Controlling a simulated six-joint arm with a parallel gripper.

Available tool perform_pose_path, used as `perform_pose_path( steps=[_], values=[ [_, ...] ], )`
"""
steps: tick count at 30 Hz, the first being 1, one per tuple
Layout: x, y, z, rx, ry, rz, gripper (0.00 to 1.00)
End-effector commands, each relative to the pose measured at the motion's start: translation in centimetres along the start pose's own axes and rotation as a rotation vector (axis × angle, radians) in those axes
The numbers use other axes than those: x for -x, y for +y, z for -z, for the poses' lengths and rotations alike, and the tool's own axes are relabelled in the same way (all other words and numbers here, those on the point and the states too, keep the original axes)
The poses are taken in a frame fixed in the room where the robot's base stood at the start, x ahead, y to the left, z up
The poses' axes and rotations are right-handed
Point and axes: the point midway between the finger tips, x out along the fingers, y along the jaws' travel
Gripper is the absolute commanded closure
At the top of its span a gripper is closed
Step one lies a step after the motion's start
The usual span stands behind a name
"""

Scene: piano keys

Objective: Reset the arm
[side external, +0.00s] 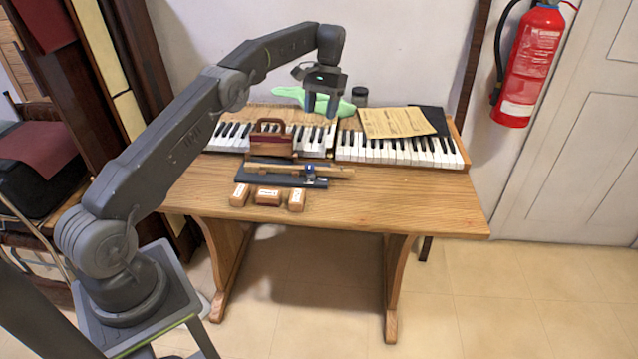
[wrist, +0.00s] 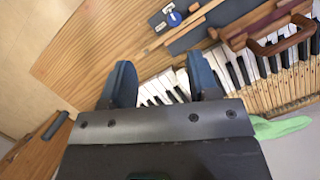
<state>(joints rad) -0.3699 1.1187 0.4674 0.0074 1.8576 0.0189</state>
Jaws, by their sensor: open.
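My gripper (side external: 321,104) hangs above the back middle of the wooden table, over the piano keys (side external: 400,150), pointing down. In the wrist view my gripper (wrist: 163,85) shows two dark blue-grey fingers spread apart with nothing between them. White and black piano keys (wrist: 155,92) show below and between the fingers. My arm reaches from its stand at the left, bent over the table, with its wrist high above the keyboard.
A wooden-handled case (side external: 270,140), a dark board (side external: 280,175) with a wooden bar, and wooden blocks (side external: 268,196) lie in front of the keys. The table's front right (side external: 420,200) is clear.

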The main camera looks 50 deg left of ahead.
Motion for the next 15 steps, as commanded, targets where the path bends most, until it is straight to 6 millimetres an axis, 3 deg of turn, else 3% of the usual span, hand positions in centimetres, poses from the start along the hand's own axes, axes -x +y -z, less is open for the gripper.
perform_pose_path(
  steps=[1,6,15],
  values=[
    [2.1,1.0,-1.2,-0.016,0.035,0.005,0.45],
    [6.5,3.6,-5.5,-0.062,0.14,0.016,0.45],
    [10.7,7.2,-15.7,-0.144,0.325,0.023,0.45]
  ],
)
